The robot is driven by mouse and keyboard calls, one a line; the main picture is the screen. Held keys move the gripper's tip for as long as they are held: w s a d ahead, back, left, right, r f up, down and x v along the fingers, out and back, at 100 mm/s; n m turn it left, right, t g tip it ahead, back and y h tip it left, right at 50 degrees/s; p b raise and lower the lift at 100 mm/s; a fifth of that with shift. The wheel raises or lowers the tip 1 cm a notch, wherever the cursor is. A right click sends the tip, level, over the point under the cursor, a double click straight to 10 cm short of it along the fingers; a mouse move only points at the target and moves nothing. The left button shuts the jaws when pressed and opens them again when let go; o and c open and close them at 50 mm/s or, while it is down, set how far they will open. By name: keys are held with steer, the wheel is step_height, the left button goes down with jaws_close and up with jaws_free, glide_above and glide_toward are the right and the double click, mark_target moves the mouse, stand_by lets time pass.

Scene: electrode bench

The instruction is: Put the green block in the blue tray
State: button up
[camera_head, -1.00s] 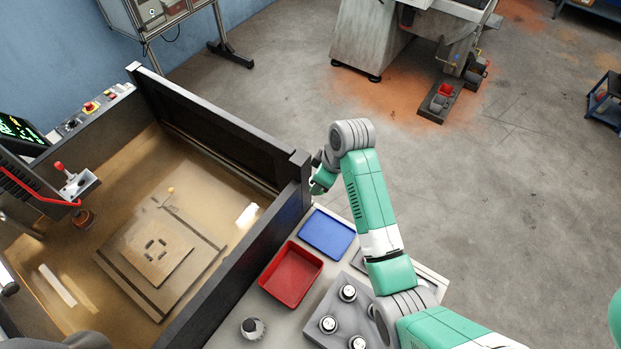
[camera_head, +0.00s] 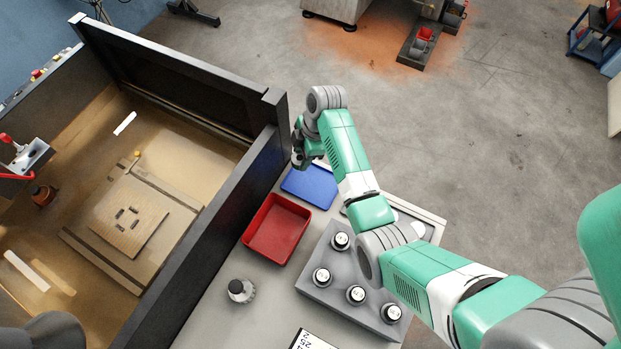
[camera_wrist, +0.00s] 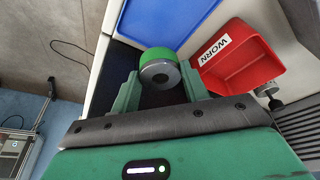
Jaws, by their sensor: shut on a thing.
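My gripper (camera_wrist: 160,88) is shut on the green block (camera_wrist: 155,54), which shows in the wrist view as a round piece with a green side and a grey end face. The block sits between the two green fingertips. The blue tray (camera_wrist: 165,18) lies beyond the block in the wrist view. In the head view the blue tray (camera_head: 311,187) is flat and looks empty, on the bench behind the red tray. My gripper (camera_head: 301,160) appears just above its far left corner there. The block cannot be made out in the head view.
A red tray (camera_head: 277,228) marked WORN stands next to the blue tray. A grey holder (camera_head: 338,271) carries several round pieces, and a loose one (camera_head: 241,290) stands at the front. The dark tank wall (camera_head: 222,240) rises along the bench's left side, close to my gripper.

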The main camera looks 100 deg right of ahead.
step_height(320, 180, down, 9)
stand_by(0.4)
steer(key=shift+f+b, duration=0.2)
steer(key=shift+b, duration=0.2)
steer(key=o, duration=1.3)
steer(key=shift+r, duration=0.1)
steer(key=p+v, duration=0.1)
steer(key=v, duration=1.1)
steer(key=shift+s+r, duration=0.1)
